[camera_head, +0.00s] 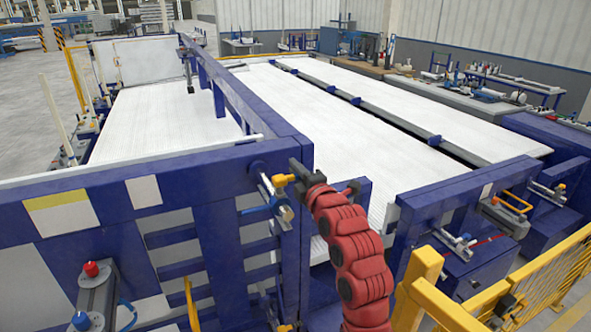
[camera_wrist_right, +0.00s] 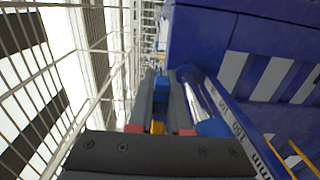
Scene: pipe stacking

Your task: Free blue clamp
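A clamp (camera_head: 278,200) with a metal cylinder and blue parts sits at the corner of the blue machine frame in the head view. My right gripper (camera_head: 291,180), at the end of the red arm, is right beside its upper end, with a yellow piece at the tip. In the right wrist view, the two dark fingers of my right gripper (camera_wrist_right: 160,85) point forward, with a blue part (camera_wrist_right: 160,96) and some yellow between them. Whether they press on it is unclear. A silver cylinder (camera_wrist_right: 205,95) lies just right of the fingers. My left gripper is not in view.
The blue frame (camera_head: 225,190) stands around the clamp, with a long blue beam (camera_head: 230,90) running back. White ribbed beds (camera_head: 330,130) lie behind. A yellow fence (camera_head: 545,275) stands at right. A wire grid (camera_wrist_right: 60,80) is left in the wrist view.

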